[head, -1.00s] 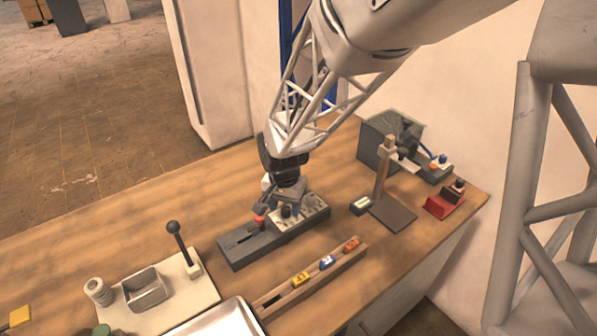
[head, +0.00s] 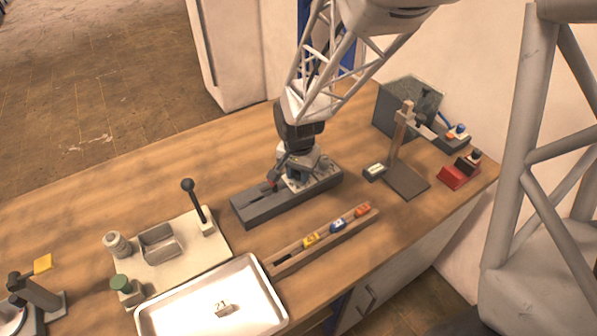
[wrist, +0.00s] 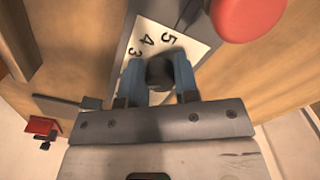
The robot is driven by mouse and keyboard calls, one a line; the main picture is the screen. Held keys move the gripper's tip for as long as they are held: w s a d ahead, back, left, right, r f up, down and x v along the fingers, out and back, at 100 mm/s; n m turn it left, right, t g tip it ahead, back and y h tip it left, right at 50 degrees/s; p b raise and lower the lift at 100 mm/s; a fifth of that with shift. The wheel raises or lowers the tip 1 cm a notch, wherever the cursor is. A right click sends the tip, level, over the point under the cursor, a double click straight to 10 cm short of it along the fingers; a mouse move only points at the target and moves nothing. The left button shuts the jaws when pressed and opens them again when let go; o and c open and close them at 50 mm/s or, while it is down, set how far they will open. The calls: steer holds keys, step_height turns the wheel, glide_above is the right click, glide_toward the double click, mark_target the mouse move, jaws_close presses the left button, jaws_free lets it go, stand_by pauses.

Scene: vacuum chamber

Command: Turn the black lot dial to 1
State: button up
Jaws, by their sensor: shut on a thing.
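The black lot dial (wrist: 160,72) sits on a white plate (wrist: 148,42) marked with numbers; 3, 4 and 5 show, and the rest is hidden by my gripper. My gripper (wrist: 158,66) is shut on the dial, with one blue finger on each side of it. In the head view my gripper (head: 297,176) is down over the grey block (head: 258,208), and it hides the dial there. I cannot tell which number the dial points to.
A red knob (wrist: 248,14) stands close by on the same block. A wooden rack (head: 290,262) with coloured blocks lies in front. A post stand (head: 404,182) and a red block (head: 458,174) are to the right. A white tray (head: 180,318) and a lever plate (head: 205,240) are to the left.

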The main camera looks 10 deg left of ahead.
mark_target(299, 172)
steer(key=shift+n, duration=0.5)
steer(key=n, duration=0.3)
steer(key=shift+d+n, duration=0.1)
steer(key=shift+n, duration=1.9)
steer(key=o, duration=0.9)
steer(key=shift+r, duration=0.15)
steer(key=shift+r, duration=3.8)
